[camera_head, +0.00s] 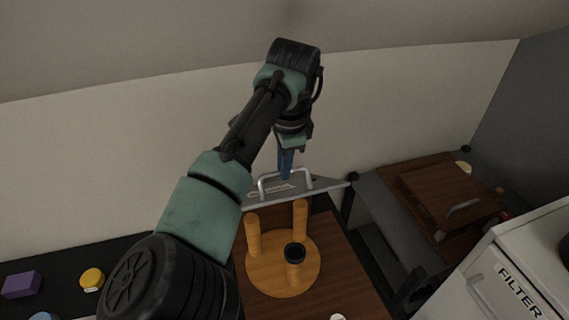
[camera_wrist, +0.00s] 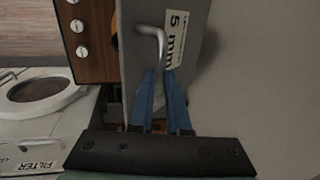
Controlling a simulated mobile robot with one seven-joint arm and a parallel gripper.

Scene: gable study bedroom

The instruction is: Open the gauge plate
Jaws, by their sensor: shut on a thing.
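The gauge plate (camera_head: 325,187) is a flat grey plate with a bent metal bar handle (camera_head: 264,186), just behind a round wooden piece. My gripper (camera_head: 286,174) reaches down to it, with its blue fingers shut on the handle. In the wrist view the plate (camera_wrist: 136,75) fills the middle, with a white "5 mm" label (camera_wrist: 176,40). The handle (camera_wrist: 150,30) runs down between the fingertips of my gripper (camera_wrist: 160,72), which hide part of it. How far the plate is tilted is hard to tell.
The round wooden piece (camera_head: 265,268) with upright pegs and a black-topped peg stands in front of the plate. A white unit marked FILTER (camera_head: 490,290) is at the right, below a brown wooden box (camera_head: 440,195). A purple block (camera_head: 20,284) and yellow piece (camera_head: 91,279) lie at left.

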